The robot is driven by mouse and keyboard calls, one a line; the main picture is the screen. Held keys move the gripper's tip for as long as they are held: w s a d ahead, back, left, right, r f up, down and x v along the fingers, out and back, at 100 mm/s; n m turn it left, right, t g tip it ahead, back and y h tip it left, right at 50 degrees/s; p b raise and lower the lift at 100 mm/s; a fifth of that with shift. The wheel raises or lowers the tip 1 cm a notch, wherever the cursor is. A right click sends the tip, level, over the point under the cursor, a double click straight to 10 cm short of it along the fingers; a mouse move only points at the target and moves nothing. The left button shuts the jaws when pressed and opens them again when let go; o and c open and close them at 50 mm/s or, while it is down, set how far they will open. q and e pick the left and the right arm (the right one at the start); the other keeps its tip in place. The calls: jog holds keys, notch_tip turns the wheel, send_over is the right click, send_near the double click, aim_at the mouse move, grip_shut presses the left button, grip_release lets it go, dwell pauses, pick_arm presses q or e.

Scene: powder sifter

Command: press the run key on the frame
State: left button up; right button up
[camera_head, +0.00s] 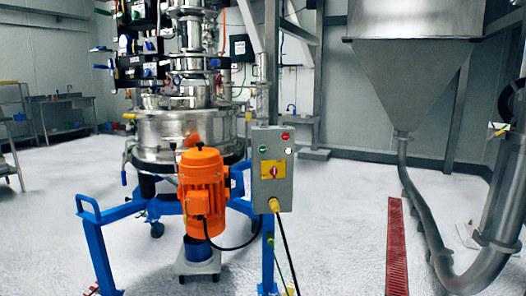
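A grey control box (272,185) stands on a blue post of the blue frame (98,250), near the middle of the view. Its front has a green button (263,149) at upper left, a red button (285,136) at upper right and a small white button (288,151) below the red one. A red rotary switch (273,170) sits on a yellow plate below them. No lettering is readable, so I cannot tell which one is marked run. Neither of my grippers shows in the head view.
An orange motor (202,178) stands left of the box, with the steel sifter (182,130) behind it. Cables hang below the box. A steel hopper (415,75) and its curved pipe (412,195) are at right. A red floor grate (397,245) lies there. Floor right of the box is mostly clear.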

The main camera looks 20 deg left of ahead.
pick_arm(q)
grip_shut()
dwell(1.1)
